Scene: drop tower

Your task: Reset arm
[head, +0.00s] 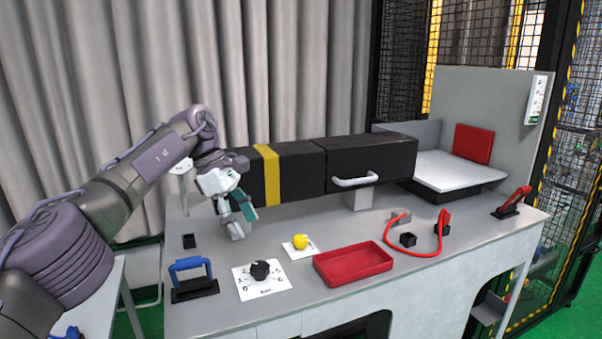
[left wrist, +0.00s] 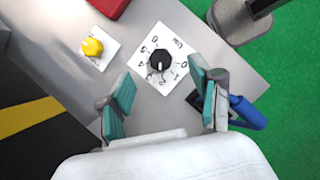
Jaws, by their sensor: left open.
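My left gripper (head: 241,218) hangs above the table (head: 245,317), over its left part and in front of the black beam. In the left wrist view the left gripper (left wrist: 165,100) has its teal fingers spread wide with nothing between them. Beyond the fingertips lies the black dial knob (left wrist: 160,61) on its white numbered plate; it also shows in the head view (head: 260,270). My right gripper does not show in either view.
A blue handle (head: 192,277), yellow button (head: 300,242), empty red tray (head: 352,264), red cable (head: 412,250) and red lever (head: 512,202) are on the table. A long black box (head: 300,172) with a yellow band spans the back. A white platform (head: 452,171) stands right.

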